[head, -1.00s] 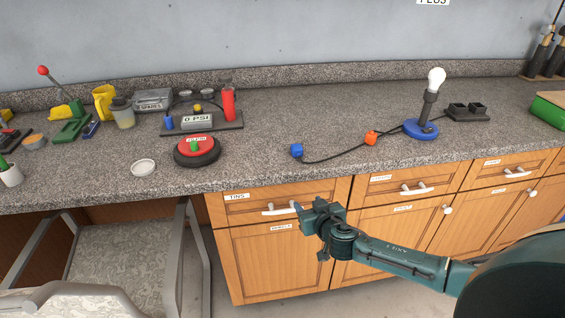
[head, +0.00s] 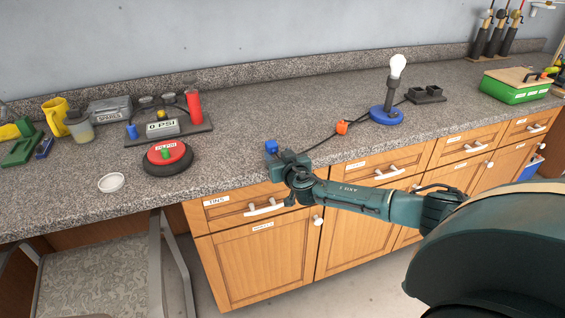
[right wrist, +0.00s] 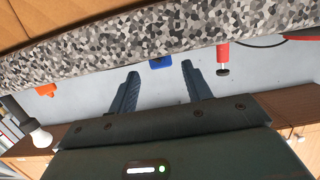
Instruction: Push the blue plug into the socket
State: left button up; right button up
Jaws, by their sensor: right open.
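The blue plug (head: 271,146) lies near the front edge of the counter, on a black cord. In the right wrist view the blue plug (right wrist: 161,62) shows beyond and between the two fingers. My right gripper (head: 284,161) is open at the counter's front edge, just in front of the plug and partly covering it in the head view. The fingers (right wrist: 160,84) hold nothing. A dark block with two raised squares (head: 426,93), which looks like the socket, stands at the back right, behind the lamp. My left gripper is out of view.
The cord runs to an orange piece (head: 342,128) and a blue-based lamp (head: 386,115) with a white bulb. A red-and-black round device (head: 167,158) and a gauge board (head: 170,132) stand left. A green box (head: 515,88) stands far right.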

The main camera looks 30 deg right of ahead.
aim_at(274, 148)
jog(key=shift+w+d+f, duration=0.1)
jog(key=shift+w+d, duration=0.05)
jog(key=shift+w, duration=0.35)
jog(key=shift+b+x, duration=0.85)
jog(key=shift+b, duration=0.25)
jog(key=shift+b+x, duration=0.75)
jog(key=shift+x, duration=0.25)
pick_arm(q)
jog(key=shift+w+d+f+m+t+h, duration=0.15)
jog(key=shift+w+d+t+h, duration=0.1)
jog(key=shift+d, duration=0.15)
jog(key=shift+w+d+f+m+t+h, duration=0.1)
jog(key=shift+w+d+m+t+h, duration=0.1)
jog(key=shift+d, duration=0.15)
pick_arm(e)
jog(key=shift+w, duration=0.1)
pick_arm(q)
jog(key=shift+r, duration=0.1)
pick_arm(e)
jog(key=shift+c, duration=0.6)
